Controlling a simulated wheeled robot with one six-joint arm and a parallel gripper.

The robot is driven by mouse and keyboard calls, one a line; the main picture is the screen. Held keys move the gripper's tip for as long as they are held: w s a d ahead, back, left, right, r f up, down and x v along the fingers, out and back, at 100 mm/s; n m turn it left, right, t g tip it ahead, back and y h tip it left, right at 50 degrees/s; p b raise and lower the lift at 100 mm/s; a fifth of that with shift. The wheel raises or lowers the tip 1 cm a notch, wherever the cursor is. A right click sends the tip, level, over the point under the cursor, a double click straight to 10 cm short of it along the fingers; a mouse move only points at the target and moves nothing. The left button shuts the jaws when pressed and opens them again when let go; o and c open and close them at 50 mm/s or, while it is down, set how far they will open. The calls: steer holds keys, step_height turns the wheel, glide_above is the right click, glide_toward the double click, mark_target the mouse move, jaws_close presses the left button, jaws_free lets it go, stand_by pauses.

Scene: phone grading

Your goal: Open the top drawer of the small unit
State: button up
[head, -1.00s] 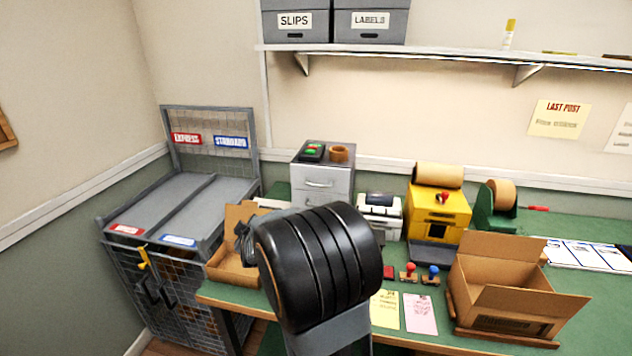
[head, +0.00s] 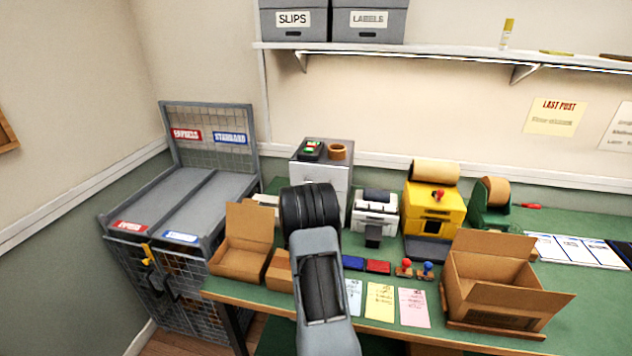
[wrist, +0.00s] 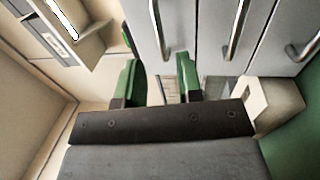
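The small unit (head: 338,178) is a grey cabinet at the back of the green bench. In the head view my arm hides most of its front. In the wrist view, turned sideways, pale drawer fronts (wrist: 205,40) with several metal bar handles are seen. The leftmost handle, apparently the top drawer's (wrist: 157,28), lies ahead between my fingers' lines. My gripper (wrist: 158,75) is open, its two green fingers apart with nothing seen held. I cannot tell whether the fingertips reach around the handle. The drawers look shut. My gripper is hidden in the head view.
A device with red and green buttons (head: 311,150) and a brown ring (head: 337,152) are on the unit. A white printer (head: 374,218) stands close on its right. An open carton (head: 240,262) is front left. A pale block (wrist: 278,103) is near my right finger.

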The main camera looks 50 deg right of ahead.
mark_target(323, 165)
steer(key=p+x, duration=0.2)
steer(key=x, duration=0.5)
steer(key=shift+w+d+r, duration=0.1)
steer(key=shift+w+d, duration=0.1)
steer(key=shift+d, duration=0.05)
steer(key=shift+c, duration=0.4)
jaws_close()
